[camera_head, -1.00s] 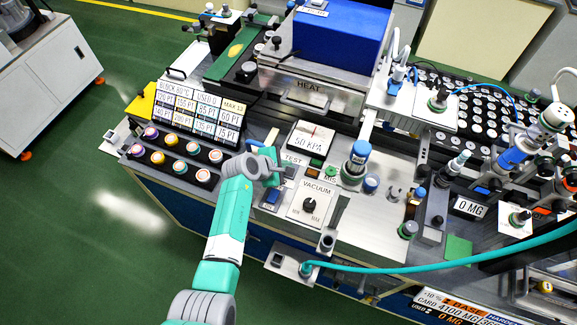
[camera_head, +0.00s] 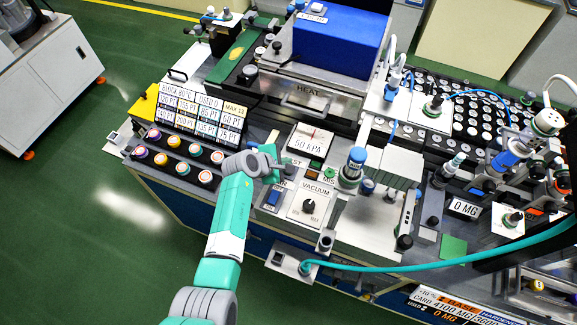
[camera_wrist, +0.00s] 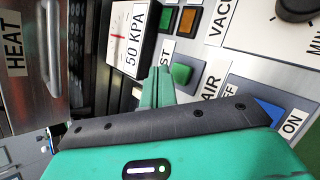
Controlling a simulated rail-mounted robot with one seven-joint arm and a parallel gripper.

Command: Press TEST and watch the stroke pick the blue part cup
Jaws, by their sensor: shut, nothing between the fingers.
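My gripper (camera_head: 274,165) is shut and empty over the panel, just below the 50 KPA gauge. In the wrist view its shut fingertips (camera_wrist: 157,88) are beside a green button (camera_wrist: 181,73) under the partly hidden TEST label (camera_wrist: 167,46). I cannot tell whether they touch the button. In the head view my gripper covers the button and part of the label. A blue-capped cylinder (camera_head: 356,158) stands right of the panel. I cannot tell which item is the blue part cup.
The gauge (camera_head: 309,140) stands behind my gripper. The VACUUM dial (camera_head: 309,206) and blue AIR switch (camera_head: 273,198) are in front. A rack of coloured cups (camera_head: 188,168) is at left. A pale box (camera_head: 395,165) stands at right. A teal hose (camera_head: 430,267) crosses the front right.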

